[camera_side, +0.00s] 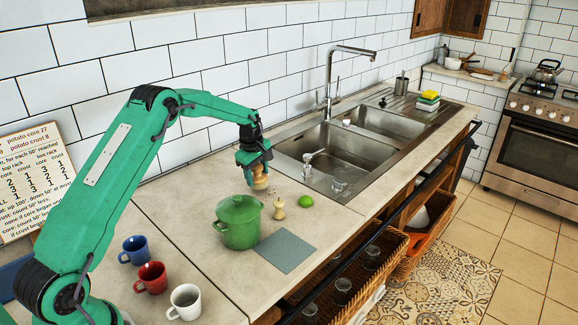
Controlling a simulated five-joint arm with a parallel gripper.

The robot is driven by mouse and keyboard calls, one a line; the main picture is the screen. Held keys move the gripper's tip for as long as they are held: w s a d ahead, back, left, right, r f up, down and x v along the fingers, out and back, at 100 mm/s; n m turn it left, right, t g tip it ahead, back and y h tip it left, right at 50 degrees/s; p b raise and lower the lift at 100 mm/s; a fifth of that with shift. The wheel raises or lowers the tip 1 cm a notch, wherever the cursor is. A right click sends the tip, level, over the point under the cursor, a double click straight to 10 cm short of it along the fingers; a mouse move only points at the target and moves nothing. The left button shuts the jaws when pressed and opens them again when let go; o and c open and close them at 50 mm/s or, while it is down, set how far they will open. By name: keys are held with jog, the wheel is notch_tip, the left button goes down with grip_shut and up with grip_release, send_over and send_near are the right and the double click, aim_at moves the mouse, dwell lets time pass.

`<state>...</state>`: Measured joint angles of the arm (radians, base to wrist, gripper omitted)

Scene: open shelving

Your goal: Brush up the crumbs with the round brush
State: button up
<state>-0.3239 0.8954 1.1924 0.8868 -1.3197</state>
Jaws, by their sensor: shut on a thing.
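My gripper (257,172) is shut on the round brush (261,183), a small light-wood piece that shows below the jaws. It points down at the counter behind the green pot, and its upper part is hidden by the jaws. I cannot tell whether the brush touches the counter. The crumbs are too small to make out clearly; faint specks seem to lie on the counter close to the brush.
A green lidded pot (240,226), a small wooden mill (279,209) and a lime (306,201) stand close by. A flat grey square (285,252) lies in front. Blue (134,251), red (151,278) and white (185,302) mugs stand left. A sink (338,163) lies right.

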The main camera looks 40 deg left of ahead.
aim_at(263, 174)
jog(key=shift+f, duration=0.65)
jog(key=shift+d+f, duration=0.2)
jog(key=shift+d, duration=0.55)
jog(key=shift+c, duration=0.4)
jog(key=shift+d, duration=3)
jog(key=shift+a, duration=3.7)
jog(key=shift+w, duration=1.15)
jog(key=shift+w+d, duration=0.1)
jog(key=shift+d, duration=3.6)
jog(key=shift+a, duration=3.65)
jog(key=shift+a+r, duration=0.1)
jog(key=shift+r, duration=3.95)
